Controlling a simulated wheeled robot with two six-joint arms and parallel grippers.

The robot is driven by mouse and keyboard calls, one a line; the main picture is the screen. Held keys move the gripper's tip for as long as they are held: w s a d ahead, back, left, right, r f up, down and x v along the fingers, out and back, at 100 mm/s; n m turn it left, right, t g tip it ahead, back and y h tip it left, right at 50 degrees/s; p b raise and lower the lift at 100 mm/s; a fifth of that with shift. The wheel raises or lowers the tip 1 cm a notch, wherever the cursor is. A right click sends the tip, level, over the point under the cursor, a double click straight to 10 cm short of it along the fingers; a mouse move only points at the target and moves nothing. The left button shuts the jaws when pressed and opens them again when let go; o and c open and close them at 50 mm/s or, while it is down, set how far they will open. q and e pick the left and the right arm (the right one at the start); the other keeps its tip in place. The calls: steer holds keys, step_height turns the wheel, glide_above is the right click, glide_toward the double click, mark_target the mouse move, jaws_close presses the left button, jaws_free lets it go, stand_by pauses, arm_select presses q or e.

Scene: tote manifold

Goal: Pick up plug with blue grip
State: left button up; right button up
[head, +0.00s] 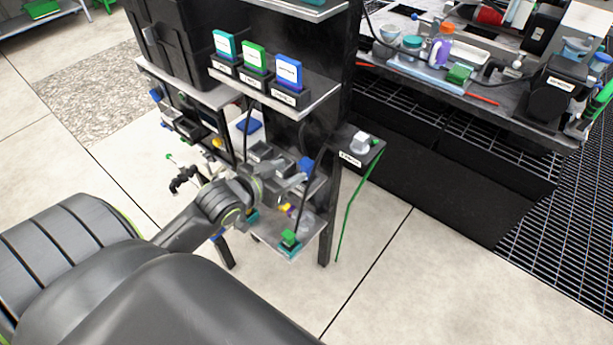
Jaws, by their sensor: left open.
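A small plug with a blue grip (306,164) and a dark cable rising from it is on the middle level of the black rack, by the front post. My left gripper (298,178) reaches in from the left. Its jaws are open, just below and left of the blue grip. It looks very close to the plug, but I cannot tell whether they touch. My wrist hides part of the shelf behind it. My right gripper is not in view.
Labelled teal, green and blue cards (288,70) stand on the upper shelf (318,98). A green-topped plug (289,238) is on the low shelf. A side box (360,153) with a green cable juts right. A cluttered bench (440,85) is behind. Floor at front right is clear.

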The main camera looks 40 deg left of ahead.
mark_target(309, 162)
arm_select(q)
steer(key=x, duration=0.5)
steer(key=shift+w+f+b, duration=0.1)
steer(key=shift+b, duration=0.25)
steer(key=b+x, duration=0.1)
steer(key=x, duration=0.3)
steer(key=shift+f, duration=0.2)
steer(key=shift+w+f, duration=0.15)
steer(key=shift+w, duration=0.25)
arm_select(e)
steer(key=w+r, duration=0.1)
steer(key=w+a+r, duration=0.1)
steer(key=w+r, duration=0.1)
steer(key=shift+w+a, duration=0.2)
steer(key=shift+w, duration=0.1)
arm_select(q)
steer(key=shift+c, duration=0.4)
jaws_close()
